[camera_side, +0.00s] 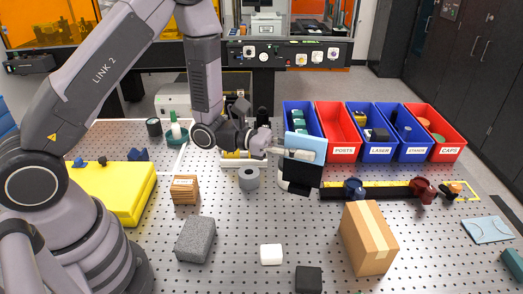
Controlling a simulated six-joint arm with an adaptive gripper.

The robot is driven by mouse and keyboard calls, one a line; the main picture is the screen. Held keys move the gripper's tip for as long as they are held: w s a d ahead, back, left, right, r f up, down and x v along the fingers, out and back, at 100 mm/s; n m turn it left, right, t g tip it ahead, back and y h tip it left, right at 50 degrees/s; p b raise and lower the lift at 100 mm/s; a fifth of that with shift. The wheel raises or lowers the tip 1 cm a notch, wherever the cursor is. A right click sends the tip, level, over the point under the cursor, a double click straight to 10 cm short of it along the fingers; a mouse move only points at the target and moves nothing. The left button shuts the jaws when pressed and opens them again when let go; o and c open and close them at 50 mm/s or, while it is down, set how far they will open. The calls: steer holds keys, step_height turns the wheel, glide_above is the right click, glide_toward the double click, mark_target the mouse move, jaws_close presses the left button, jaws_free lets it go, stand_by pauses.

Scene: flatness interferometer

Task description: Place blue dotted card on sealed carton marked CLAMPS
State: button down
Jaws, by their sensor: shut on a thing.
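My gripper (302,155) is in the air above the middle of the perforated table, in front of the bins. It is shut on a light blue flat card (305,142), which stands roughly upright at the gripper's end. The card's dots are too small to make out, and the gripper covers part of it. A black and white part hangs just below the card; I cannot tell clearly what it is. The sealed brown carton (368,237) with a lighter tape strip sits on the table, lower right of my gripper and apart from it. No CLAMPS marking is readable.
Red and blue bins (343,151) stand behind. A black rail (385,189) with clamps lies between bins and carton. A grey block (196,239), white block (271,254), black block (308,279) and pale blue flat piece (487,229) lie around. The carton's top is clear.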

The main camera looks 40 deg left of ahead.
steer(key=s+d+r, duration=0.1)
steer(key=d+r, duration=0.3)
steer(key=w+d+f, duration=0.4)
steer(key=w+d, duration=0.3)
steer(key=shift+g, duration=0.3)
steer(key=shift+w+d+f, duration=0.35)
steer(key=shift+w+f, duration=0.3)
steer(key=shift+f, duration=0.8)
steer(key=shift+w+d+f, duration=0.35)
steer(key=shift+w+f, duration=0.35)
steer(key=shift+f, duration=0.7)
steer(key=shift+w+d+f, duration=0.35)
steer(key=shift+w+f, duration=0.3)
steer(key=shift+f, duration=0.8)
steer(key=c, duration=1.1)
jaws_free()
steer(key=shift+f, duration=0.15)
steer(key=shift+c, duration=0.2)
